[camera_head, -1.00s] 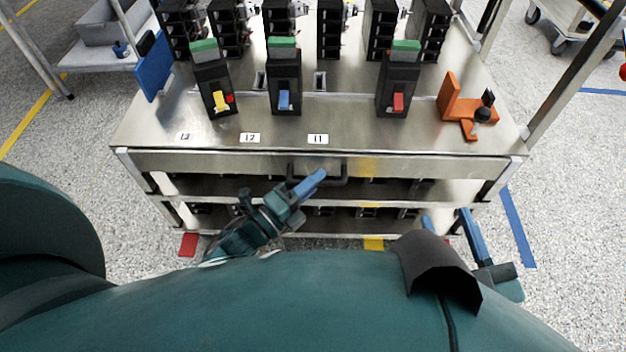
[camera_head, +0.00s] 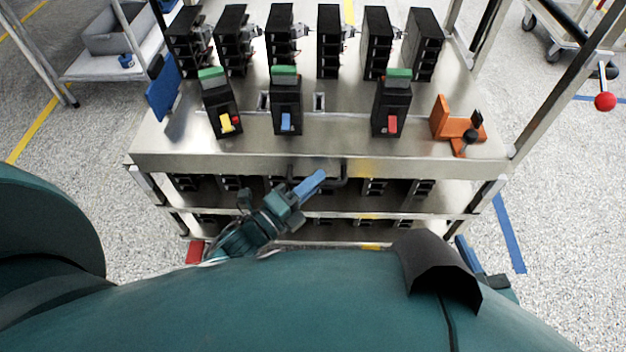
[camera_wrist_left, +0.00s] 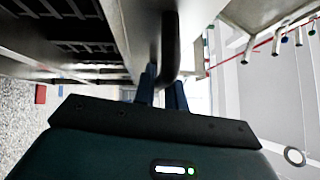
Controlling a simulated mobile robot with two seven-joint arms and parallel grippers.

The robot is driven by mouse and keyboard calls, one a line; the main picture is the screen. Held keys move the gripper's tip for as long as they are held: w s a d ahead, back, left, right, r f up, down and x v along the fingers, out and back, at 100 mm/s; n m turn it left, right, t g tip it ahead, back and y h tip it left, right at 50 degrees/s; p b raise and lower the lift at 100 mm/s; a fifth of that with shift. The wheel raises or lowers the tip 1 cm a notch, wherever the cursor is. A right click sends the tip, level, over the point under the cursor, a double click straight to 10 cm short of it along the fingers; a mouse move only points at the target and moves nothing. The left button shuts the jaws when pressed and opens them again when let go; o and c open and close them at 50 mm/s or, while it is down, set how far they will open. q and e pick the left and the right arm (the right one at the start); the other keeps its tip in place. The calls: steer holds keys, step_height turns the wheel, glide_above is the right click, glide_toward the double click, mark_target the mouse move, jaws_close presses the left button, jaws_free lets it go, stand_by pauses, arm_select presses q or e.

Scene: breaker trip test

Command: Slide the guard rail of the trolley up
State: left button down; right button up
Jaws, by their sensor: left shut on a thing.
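My left gripper (camera_head: 312,184) is shut on the handle. In the left wrist view the handle (camera_wrist_left: 171,45) runs between the blue fingers of the left gripper (camera_wrist_left: 163,88), beside the metal rail (camera_wrist_left: 142,25). My right gripper (camera_head: 470,256) shows only in part at lower right, mostly behind my own body; its opening is hidden.
On the trolley top stand three breakers with green tops, including the middle one (camera_head: 286,105), rows of black modules (camera_head: 328,45) behind, and an orange bracket (camera_head: 442,120). Posts rise at the trolley's sides. Lower shelves (camera_head: 400,214) lie below the rail.

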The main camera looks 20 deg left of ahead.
arm_select(q)
steer(key=shift+w+r, duration=0.1)
steer(key=shift+r, duration=0.3)
steer(key=c, duration=1.8)
jaws_free()
steer(key=o, duration=0.3)
steer(key=shift+o, duration=0.2)
steer(key=shift+f, duration=0.1)
steer(key=shift+s+f, duration=0.1)
steer(key=shift+s, duration=0.15)
steer(key=p+v, duration=0.1)
steer(key=v, duration=1.1)
steer(key=shift+s+a, duration=0.3)
arm_select(e)
steer(key=shift+s+g, duration=0.3)
steer(key=shift+g, duration=0.2)
steer(key=shift+s+f, duration=0.1)
